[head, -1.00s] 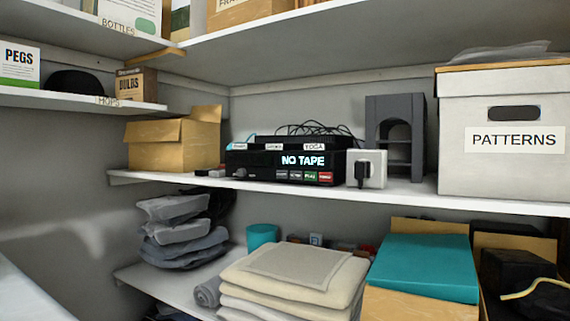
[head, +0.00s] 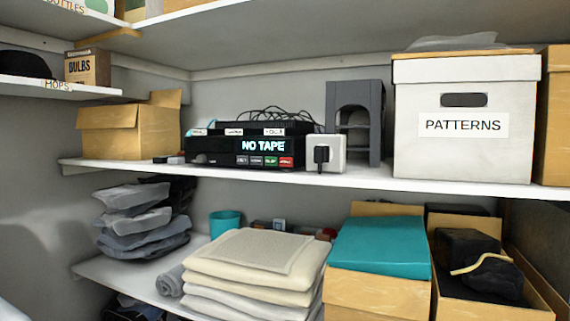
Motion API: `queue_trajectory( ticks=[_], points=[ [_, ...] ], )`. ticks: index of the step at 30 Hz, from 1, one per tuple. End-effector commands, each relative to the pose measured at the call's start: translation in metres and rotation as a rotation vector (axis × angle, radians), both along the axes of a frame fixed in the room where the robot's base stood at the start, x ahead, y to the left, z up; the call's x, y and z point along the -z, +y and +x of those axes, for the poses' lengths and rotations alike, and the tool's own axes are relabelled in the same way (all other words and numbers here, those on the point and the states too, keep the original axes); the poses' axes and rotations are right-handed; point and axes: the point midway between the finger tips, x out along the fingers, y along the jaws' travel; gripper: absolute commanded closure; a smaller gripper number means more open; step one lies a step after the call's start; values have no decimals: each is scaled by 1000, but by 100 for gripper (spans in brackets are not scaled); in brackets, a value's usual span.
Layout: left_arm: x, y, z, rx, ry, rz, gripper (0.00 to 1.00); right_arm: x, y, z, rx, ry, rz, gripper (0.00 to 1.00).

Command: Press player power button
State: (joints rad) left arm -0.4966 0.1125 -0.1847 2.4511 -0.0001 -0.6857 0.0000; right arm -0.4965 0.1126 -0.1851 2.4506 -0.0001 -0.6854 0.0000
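A black tape player (head: 220,152) sits on the middle shelf. Its lit display (head: 263,146) reads "NO TAPE". A row of small buttons (head: 264,161) runs under the display, with a green and a red one at the right end. A small round control (head: 197,160) shows at the lower left of the front. Which of these is the power button is too small to tell. Labelled tapes, one reading "YOGA", and black cables lie on top of the player. Neither of my grippers shows in the head view.
A white socket with a black plug (head: 326,153) stands right of the player. An open cardboard box (head: 128,130) is to its left. A dark grey arched stand (head: 354,120) and a white "PATTERNS" box (head: 466,155) are to the right.

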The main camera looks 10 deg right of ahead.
Motion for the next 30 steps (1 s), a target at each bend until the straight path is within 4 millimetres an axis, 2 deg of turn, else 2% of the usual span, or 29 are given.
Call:
queue_trajectory(
  ticks=[2,15,18,30],
  points=[
    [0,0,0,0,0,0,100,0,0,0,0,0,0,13],
    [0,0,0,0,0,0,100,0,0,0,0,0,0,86],
    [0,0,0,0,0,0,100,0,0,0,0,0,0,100],
    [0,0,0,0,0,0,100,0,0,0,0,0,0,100]
  ],
)
